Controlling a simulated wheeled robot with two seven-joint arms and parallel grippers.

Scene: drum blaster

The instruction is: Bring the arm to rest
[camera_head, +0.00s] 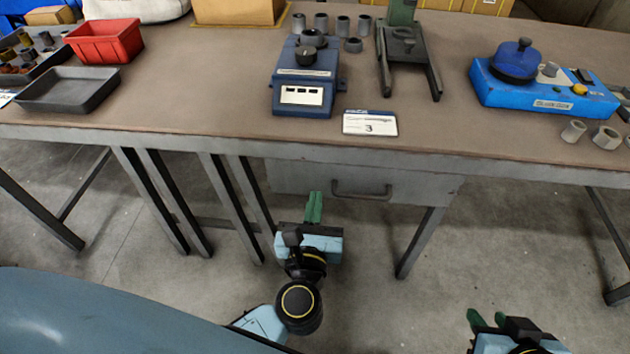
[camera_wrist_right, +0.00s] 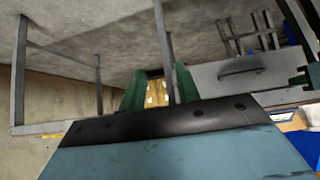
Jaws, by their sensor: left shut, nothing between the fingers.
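My left gripper (camera_head: 314,207) has green fingers that are together with nothing between them. It hangs in front of the table, below the front edge and near the drawer. My right gripper (camera_head: 488,318) is low at the bottom right of the head view, and its green fingertips are apart. In the right wrist view the right gripper (camera_wrist_right: 160,88) shows two separate green fingers with nothing held between them. Both grippers are clear of the table top and touch nothing that I can see. Most of the right arm is out of the head view.
The workbench (camera_head: 225,110) crosses the view, with a drawer (camera_head: 420,187) and metal legs below. On it are a dark blue device (camera_head: 305,85), a bright blue device (camera_head: 545,95), a red bin (camera_head: 105,42), a black tray (camera_head: 68,90) and loose metal cylinders. The floor in front is clear.

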